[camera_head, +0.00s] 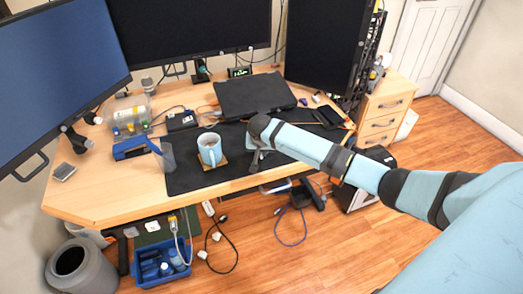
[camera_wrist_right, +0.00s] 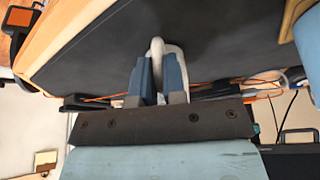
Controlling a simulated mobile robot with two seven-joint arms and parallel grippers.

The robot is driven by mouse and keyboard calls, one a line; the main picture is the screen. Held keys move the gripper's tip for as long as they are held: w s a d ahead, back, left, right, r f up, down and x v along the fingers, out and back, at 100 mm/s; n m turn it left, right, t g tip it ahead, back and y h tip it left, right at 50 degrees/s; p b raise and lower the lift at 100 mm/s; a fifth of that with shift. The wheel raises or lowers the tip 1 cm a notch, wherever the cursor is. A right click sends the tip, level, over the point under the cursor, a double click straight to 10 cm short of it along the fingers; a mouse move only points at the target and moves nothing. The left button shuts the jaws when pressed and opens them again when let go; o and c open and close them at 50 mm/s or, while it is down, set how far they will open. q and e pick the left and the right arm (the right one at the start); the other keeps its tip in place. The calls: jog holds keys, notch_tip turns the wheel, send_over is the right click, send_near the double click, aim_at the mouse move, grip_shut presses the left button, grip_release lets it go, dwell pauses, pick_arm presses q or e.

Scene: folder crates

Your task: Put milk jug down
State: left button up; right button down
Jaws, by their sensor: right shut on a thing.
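My right gripper (camera_head: 256,163) is low over the front of the black desk mat, right of the light blue mug. In the right wrist view its fingers (camera_wrist_right: 159,82) are shut on a pale, curved, handle-like piece, which I take to be part of the milk jug (camera_wrist_right: 157,46). The jug's body cannot be made out, and I cannot tell whether it touches the mat. The light blue mug (camera_head: 210,149) stands upright on a brown coaster, apart from the gripper. My left gripper is not in view.
The black mat (camera_head: 190,180) covers the desk's front middle. A closed black laptop (camera_head: 254,95) lies behind. A blue stapler-like object (camera_head: 130,148) is at the left. The desk's front edge is close to the gripper.

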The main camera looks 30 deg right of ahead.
jog(key=c, duration=1.2)
grip_release()
jog(key=shift+f, duration=0.15)
jog(key=p+v, duration=0.2)
jog(key=v, duration=1)
jog(key=s+a+f+n+t+y, duration=0.3)
jog(key=s+a+f+n+y, duration=0.15)
jog(key=s+a+f, duration=0.75)
jog(key=shift+s+a+f+n+t+y, duration=0.2)
jog(key=shift+s+a+f+n+t, duration=0.45)
jog(key=shift+s, duration=2.25)
jog(key=shift+s+a+f+n+t+y, duration=0.2)
jog(key=shift+s+a+n+t, duration=0.85)
jog(key=shift+s, duration=1.8)
jog(key=shift+s+a+f+n+t+y, duration=0.15)
jog(key=shift+s+a+f+n+t, duration=0.3)
jog(key=shift+s+a+n, duration=1.65)
